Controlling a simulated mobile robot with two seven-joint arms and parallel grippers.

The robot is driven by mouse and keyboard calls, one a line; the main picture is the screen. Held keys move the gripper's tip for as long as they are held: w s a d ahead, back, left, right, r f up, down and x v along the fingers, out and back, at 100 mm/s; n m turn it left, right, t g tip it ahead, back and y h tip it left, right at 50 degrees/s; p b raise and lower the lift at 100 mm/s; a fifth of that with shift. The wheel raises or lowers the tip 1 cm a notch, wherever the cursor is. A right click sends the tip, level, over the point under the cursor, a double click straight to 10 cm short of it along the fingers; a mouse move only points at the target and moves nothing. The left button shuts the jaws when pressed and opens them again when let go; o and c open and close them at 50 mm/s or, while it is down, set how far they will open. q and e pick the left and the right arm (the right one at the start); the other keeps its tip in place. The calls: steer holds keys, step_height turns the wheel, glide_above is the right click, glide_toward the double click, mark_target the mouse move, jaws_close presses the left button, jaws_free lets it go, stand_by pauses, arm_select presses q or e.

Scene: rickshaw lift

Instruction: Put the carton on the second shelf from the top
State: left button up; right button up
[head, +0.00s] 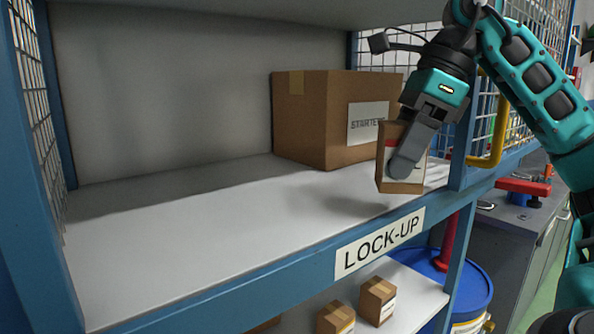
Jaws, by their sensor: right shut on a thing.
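My right gripper (402,163) comes in from the upper right and is shut on a small brown carton (384,170) with a pale label that shows a red band. The carton is upright, over the front right part of the shelf (200,230) labelled LOCK-UP. A shadow lies on the shelf to its left, and I cannot tell whether its bottom touches the board. The finger hides part of the carton's face. My left gripper is not in view.
A large cardboard box (300,120) marked STARTER stands behind the held carton. A blue post (465,150) and a yellow handle (497,140) are close on the right. The shelf's left and middle are clear. Small cartons (378,300) stand on the shelf below, beside a blue-lidded drum (470,290).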

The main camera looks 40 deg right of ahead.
steer(key=w+a, duration=0.3)
steer(key=w, duration=0.1)
steer(key=w+a, duration=0.3)
steer(key=w+a+p, duration=0.1)
steer(key=w+a, duration=0.2)
steer(key=w, duration=0.1)
steer(key=shift+w+a, duration=0.1)
steer(key=shift+w, duration=0.2)
steer(key=shift+f, duration=1.75)
steer(key=shift+f, duration=0.1)
steer(key=o, duration=1.3)
steer(key=shift+o, duration=0.2)
